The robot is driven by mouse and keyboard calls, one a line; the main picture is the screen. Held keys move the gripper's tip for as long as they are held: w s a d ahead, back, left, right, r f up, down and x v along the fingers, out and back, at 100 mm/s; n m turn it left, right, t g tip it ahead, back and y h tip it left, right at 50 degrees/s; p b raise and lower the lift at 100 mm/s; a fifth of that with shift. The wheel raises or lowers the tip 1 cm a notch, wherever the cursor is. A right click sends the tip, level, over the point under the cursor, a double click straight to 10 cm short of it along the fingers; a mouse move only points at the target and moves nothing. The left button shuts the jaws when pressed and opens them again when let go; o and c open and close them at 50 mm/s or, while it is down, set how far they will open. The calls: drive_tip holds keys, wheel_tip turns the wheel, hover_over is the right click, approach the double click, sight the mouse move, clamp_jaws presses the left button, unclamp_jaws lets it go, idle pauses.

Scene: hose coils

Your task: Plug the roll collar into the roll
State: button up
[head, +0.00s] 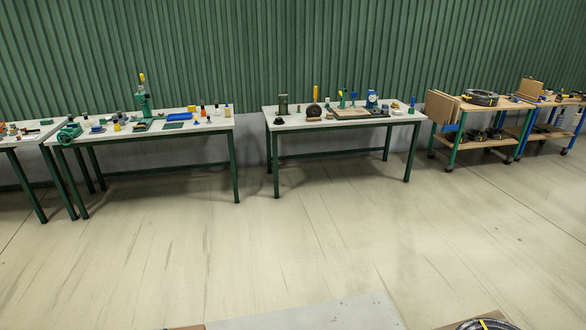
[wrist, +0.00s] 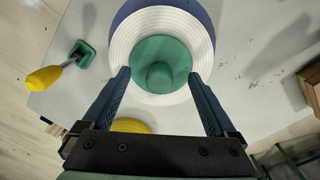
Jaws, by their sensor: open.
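In the wrist view a green round piece with a raised central knob, apparently the roll collar (wrist: 160,75), lies over the middle of a white ridged roll (wrist: 120,40) with a blue outer edge (wrist: 203,12). I cannot tell how deep the collar sits. My gripper (wrist: 159,75) is open, its two blue fingers apart, with the tips at the left and right edges of the collar. I cannot tell whether they touch it. Neither roll, collar nor gripper can be made out in the head view.
On the grey table top (wrist: 250,90) a yellow-handled green tool (wrist: 58,70) lies left. A yellow round thing (wrist: 130,126) is partly hidden behind my gripper. A brown box (wrist: 311,82) stands right. In the head view, cluttered benches (head: 345,120) line the wall beyond open floor (head: 250,250).

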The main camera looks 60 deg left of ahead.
drive_tip(key=shift+r+p, duration=1.7)
drive_tip(key=shift+r, duration=0.1)
drive_tip(key=shift+r, duration=0.1)
drive_tip(key=shift+a, duration=0.1)
wheel_tip(320, 180, up, 13)
drive_tip(key=b, duration=0.2)
drive_tip(key=shift+a, duration=0.15)
idle(1.0)
